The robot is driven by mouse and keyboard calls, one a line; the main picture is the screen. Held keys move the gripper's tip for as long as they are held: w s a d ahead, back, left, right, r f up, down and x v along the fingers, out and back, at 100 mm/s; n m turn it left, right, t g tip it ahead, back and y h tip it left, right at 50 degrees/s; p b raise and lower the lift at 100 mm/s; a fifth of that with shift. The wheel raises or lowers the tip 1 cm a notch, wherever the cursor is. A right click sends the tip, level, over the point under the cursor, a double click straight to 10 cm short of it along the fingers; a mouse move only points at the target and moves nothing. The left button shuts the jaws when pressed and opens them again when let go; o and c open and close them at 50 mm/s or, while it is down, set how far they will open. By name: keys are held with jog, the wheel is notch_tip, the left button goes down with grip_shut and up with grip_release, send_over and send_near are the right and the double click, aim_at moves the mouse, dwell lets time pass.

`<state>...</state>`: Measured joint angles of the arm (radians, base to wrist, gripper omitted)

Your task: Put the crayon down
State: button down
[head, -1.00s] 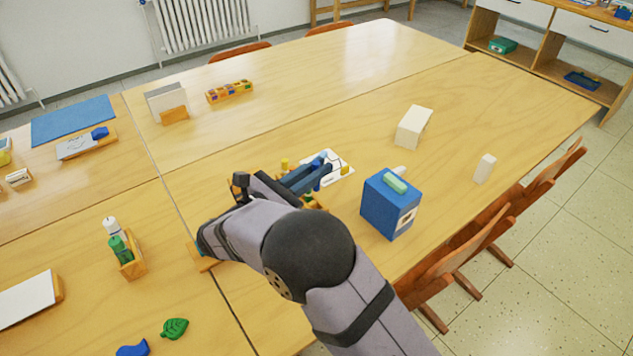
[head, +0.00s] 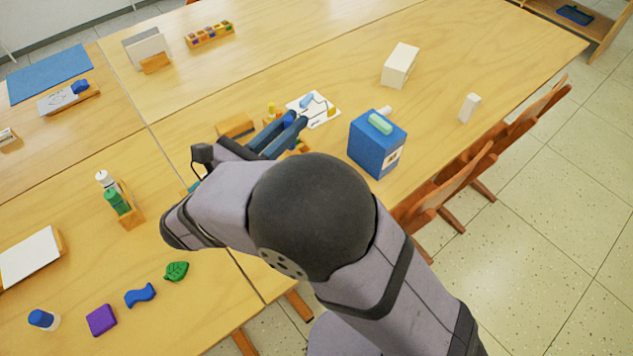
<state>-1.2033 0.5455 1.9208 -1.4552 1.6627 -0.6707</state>
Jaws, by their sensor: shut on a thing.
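My gripper (head: 291,121) is in the middle of the head view, over the front table, with its dark blue fingers pointing up and right. A bright blue piece, seemingly the crayon (head: 288,119), shows between the fingers, and the gripper is shut on it. The gripper is just in front of a white card or tray (head: 323,112) that bears a light blue piece (head: 306,101) and a yellow mark. I cannot tell the crayon's height above the table. My arm hides part of the table below.
A white box (head: 400,66) stands behind right. Bare table lies between the white boxes.

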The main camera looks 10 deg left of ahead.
jog(key=s+d+f+m+g+h, duration=0.1)
jog(key=s+d+h, duration=0.1)
jog(key=d, duration=0.3)
jog(key=shift+s+a+f+b, duration=0.1)
jog(key=shift+f+b, duration=0.15)
jog(key=shift+f, duration=2.35)
jog(key=shift+s+a+f+b, duration=0.1)
jog(key=shift+f+b, duration=0.1)
jog(key=shift+f, duration=2.4)
jog(key=shift+f, duration=0.15)
jog(key=c, duration=1.8)
grip_release()
jog(key=shift+o, duration=0.2)
jog(key=b+v, duration=0.1)
jog(key=v, duration=1.1)
jog(key=shift+r, duration=0.3)
jog(key=shift+d, duration=0.1)
